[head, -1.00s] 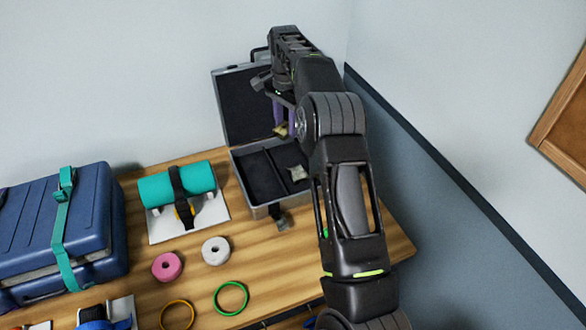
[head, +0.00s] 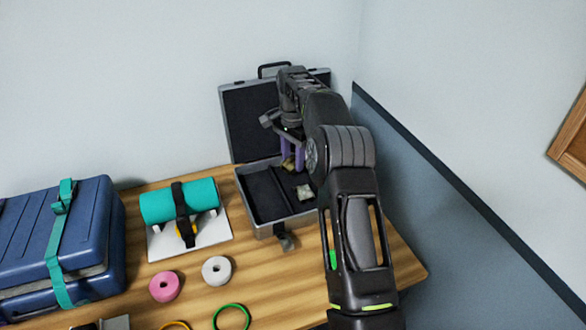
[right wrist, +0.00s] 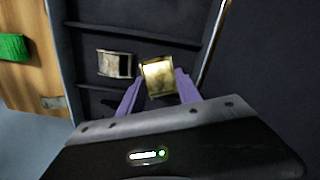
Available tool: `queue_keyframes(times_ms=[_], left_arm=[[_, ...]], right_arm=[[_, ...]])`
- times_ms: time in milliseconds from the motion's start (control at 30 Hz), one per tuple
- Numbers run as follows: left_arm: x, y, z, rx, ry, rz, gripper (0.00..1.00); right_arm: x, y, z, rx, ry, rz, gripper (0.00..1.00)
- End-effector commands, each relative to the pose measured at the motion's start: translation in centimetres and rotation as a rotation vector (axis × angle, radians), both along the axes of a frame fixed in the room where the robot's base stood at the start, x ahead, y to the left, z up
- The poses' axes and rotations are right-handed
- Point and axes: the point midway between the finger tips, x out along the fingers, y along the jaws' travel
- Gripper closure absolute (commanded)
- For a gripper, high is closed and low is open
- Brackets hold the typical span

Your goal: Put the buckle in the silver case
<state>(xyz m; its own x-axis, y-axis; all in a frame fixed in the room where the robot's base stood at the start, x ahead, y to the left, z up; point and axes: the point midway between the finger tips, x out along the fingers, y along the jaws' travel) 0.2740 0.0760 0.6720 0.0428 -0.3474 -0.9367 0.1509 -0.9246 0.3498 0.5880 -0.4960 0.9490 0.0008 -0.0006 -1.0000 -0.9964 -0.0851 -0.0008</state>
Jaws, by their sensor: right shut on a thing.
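The silver case (head: 262,232) stands open at the back right of the table, its dark-lined lid (head: 245,115) raised behind it. My right gripper (head: 292,163) reaches into the space over the case's back part. Its purple fingers are shut on a brass-coloured buckle (right wrist: 158,77), which shows small in the head view (head: 287,166). A second, silver-grey buckle (head: 305,192) lies in the case's right-hand compartment and also shows in the right wrist view (right wrist: 116,64). Whether the held buckle touches the case floor is hard to tell. My left gripper is out of view.
A teal roll (head: 160,203) with a black strap lies on a white stand left of the case. A blue suitcase (head: 85,225) with a teal strap is farther left. Pink (head: 165,286) and white (head: 216,270) rolls and a green ring (head: 231,318) lie in front. A wall borders the right.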

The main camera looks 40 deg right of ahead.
Motion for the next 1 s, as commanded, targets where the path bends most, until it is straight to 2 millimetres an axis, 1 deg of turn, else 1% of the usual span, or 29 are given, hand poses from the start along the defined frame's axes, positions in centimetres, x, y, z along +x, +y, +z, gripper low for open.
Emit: queue_keyframes(times_ms=[233, 300, 567, 700, 733, 800, 833, 1000], left_arm=[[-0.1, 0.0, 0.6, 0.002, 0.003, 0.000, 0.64], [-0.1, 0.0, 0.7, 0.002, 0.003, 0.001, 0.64], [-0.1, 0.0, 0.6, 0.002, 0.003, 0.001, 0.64], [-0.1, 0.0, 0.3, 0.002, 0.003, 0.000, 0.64], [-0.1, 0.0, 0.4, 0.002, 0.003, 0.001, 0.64], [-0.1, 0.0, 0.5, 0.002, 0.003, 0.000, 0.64], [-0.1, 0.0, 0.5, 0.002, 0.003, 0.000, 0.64], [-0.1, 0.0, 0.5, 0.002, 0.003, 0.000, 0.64]], right_arm=[[-0.1, 0.1, -2.9, 0.002, 0.004, 0.001, 1.00], [-0.1, 0.1, -3.5, 0.001, 0.002, 0.001, 1.00], [0.0, 0.0, -3.7, 0.000, 0.000, 0.000, 1.00], [0.0, 0.0, -4.1, 0.000, 0.001, 0.000, 1.00], [0.0, 0.0, -4.0, 0.000, 0.001, 0.000, 0.57], [0.0, 0.0, -4.0, 0.001, 0.001, 0.000, 0.52], [0.0, 0.0, -4.0, 0.001, 0.001, 0.000, 0.51], [0.0, 0.0, -4.0, 0.001, 0.001, 0.000, 0.51]])
